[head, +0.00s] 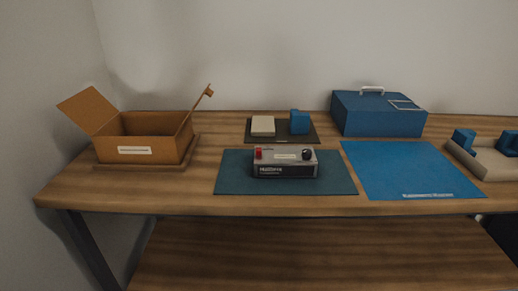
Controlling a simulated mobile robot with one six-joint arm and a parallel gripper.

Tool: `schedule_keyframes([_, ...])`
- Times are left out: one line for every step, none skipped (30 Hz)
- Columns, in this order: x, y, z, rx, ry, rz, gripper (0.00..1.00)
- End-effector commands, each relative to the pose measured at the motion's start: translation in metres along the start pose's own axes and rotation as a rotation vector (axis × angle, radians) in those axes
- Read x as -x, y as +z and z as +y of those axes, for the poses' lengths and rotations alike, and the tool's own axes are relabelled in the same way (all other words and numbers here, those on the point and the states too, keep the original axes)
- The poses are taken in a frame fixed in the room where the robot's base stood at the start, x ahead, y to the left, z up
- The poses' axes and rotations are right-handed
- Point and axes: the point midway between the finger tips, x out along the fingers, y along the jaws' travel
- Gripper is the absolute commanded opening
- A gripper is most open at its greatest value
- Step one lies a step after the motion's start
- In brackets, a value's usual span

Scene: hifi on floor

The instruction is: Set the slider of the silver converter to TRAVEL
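The silver converter (285,162) is a small box with a silver top and a dark front bearing white lettering. It sits upright on a dark teal mat (232,180) near the middle of the table. A red part stands at the left of its top and a black knob at the right. A pale strip lies between them on the top; the slider and any TRAVEL marking are too small to make out. My gripper is not in view.
An open cardboard box (150,150) stands at the left. A dark mat (284,139) behind the converter holds a beige block (263,125) and a blue block (299,122). A blue case (378,114), a bare blue mat (411,168) and a beige tray (480,163) are at the right.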

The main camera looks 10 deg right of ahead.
Motion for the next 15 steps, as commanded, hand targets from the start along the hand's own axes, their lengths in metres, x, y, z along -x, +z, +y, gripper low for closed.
schedule_keyframes([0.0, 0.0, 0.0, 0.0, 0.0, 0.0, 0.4])
schedule_keyframes([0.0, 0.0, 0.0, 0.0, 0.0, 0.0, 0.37])
schedule_keyframes([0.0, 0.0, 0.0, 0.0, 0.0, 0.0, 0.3])
schedule_keyframes([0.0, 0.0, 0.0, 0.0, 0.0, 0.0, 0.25])
schedule_keyframes([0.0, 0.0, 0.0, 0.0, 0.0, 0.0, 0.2])
schedule_keyframes([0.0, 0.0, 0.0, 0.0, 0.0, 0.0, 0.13])
schedule_keyframes([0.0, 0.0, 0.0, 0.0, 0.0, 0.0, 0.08])
schedule_keyframes([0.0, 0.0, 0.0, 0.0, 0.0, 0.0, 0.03])
schedule_keyframes([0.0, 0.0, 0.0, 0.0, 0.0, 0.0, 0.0])
schedule_keyframes([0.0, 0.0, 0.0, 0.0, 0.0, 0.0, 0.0])
schedule_keyframes([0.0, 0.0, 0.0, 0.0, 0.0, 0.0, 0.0])
schedule_keyframes([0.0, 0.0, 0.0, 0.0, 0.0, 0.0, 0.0])
schedule_keyframes([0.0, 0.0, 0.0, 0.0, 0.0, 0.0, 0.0])
schedule_keyframes([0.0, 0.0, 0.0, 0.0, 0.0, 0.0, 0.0])
schedule_keyframes([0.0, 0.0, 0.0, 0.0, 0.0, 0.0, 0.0])
